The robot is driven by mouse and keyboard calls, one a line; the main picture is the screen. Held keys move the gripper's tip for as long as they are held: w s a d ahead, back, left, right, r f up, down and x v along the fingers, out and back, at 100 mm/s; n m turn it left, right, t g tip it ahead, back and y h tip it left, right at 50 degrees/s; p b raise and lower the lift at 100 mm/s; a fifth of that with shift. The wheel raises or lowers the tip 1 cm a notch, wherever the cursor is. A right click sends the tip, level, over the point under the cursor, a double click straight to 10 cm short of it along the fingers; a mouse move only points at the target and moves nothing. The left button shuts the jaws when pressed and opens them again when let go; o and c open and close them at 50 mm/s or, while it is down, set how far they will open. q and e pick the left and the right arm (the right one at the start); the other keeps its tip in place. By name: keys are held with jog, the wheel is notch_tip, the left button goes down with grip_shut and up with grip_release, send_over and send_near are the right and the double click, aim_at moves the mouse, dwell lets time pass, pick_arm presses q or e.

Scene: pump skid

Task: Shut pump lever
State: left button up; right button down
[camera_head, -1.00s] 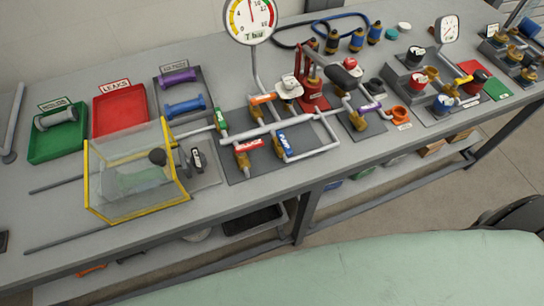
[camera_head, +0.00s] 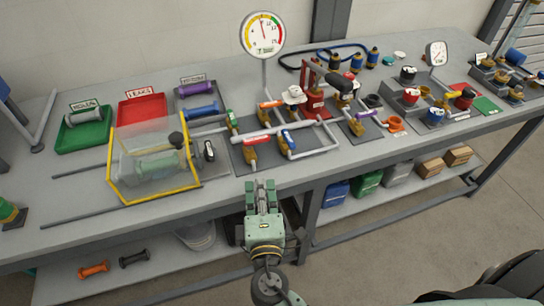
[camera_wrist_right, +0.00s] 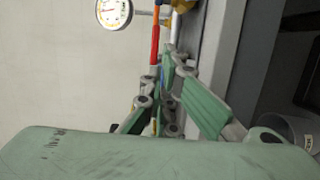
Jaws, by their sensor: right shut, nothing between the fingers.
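The pipe assembly with its coloured levers stands on a dark plate (camera_head: 240,160) in the middle of the bench. A green lever (camera_head: 233,119), an orange lever (camera_head: 271,104), a red lever (camera_head: 257,139) and a blue lever (camera_head: 288,139) show on it. Their lettering is too small to read surely, so I cannot tell which one is the pump lever. My right gripper (camera_head: 262,185) is shut and empty, in front of the bench edge and apart from the levers. In the right wrist view the red lever (camera_wrist_right: 155,44) shows beyond the fingers. My left gripper is not in view.
A pressure gauge (camera_head: 263,33) rises behind the pipes. A clear yellow-edged guard (camera_head: 150,157) stands to the left, with green (camera_head: 65,143) and red (camera_head: 122,120) trays behind it. A red hand pump (camera_head: 313,100) stands right of the pipes. The front bench strip is fairly clear.

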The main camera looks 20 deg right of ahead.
aim_at(288, 141)
jog(key=p+x, duration=0.1)
jog(key=x, duration=0.2)
jog(key=r+p+x, duration=0.1)
jog(key=x, duration=0.2)
jog(key=r+p+x, duration=0.1)
jog(key=x, duration=0.3)
jog(key=shift+d+r+p, duration=0.1)
jog(key=shift+r+p, duration=0.05)
jog(key=shift+p, duration=0.15)
jog(key=d, duration=0.1)
jog(key=d+p, duration=0.1)
jog(key=d, duration=0.1)
jog(key=shift+w+d+p, duration=0.1)
jog(key=shift+w+p, duration=0.2)
jog(key=shift+s+d+f, duration=0.1)
jog(key=shift+d+f, duration=0.1)
jog(key=shift+d, duration=0.3)
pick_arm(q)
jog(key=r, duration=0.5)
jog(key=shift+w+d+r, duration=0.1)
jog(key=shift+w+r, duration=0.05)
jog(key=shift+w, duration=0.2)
